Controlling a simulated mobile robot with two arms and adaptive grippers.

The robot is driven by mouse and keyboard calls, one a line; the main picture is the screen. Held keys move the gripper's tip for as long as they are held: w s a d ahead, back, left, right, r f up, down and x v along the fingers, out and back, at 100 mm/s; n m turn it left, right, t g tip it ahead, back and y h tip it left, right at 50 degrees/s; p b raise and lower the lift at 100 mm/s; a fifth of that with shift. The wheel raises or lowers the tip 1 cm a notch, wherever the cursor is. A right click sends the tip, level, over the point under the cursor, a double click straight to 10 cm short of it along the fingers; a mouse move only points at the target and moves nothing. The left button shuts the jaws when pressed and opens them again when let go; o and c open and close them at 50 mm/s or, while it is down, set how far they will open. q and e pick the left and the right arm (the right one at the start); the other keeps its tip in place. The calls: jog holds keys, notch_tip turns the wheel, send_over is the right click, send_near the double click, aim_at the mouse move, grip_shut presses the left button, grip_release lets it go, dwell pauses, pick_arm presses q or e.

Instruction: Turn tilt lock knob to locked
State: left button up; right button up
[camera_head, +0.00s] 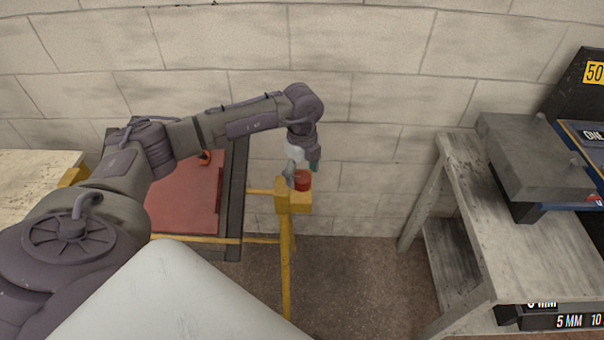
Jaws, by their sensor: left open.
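A small red knob (302,181) sits on the yellow block at the top of a yellow frame stand (287,240). I take it for the tilt lock knob; no lock marking can be read on it. My left gripper (302,176) reaches in from the left and points down at the knob. Its fingers are open and overlap the knob's upper left side in this view. I cannot tell whether they touch it. My right gripper is not in view.
A reddish panel in a dark frame (235,190) lies left of the stand, partly behind my left arm. A grey worn bench (475,215) with a dark grey block (540,155) stands at the right. A block wall (385,70) closes the back. Floor between stand and bench is clear.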

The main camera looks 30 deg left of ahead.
pick_arm(q)
jog(key=shift+f, duration=0.95)
jog(key=c, duration=1.2)
jog(key=shift+o, duration=0.2)
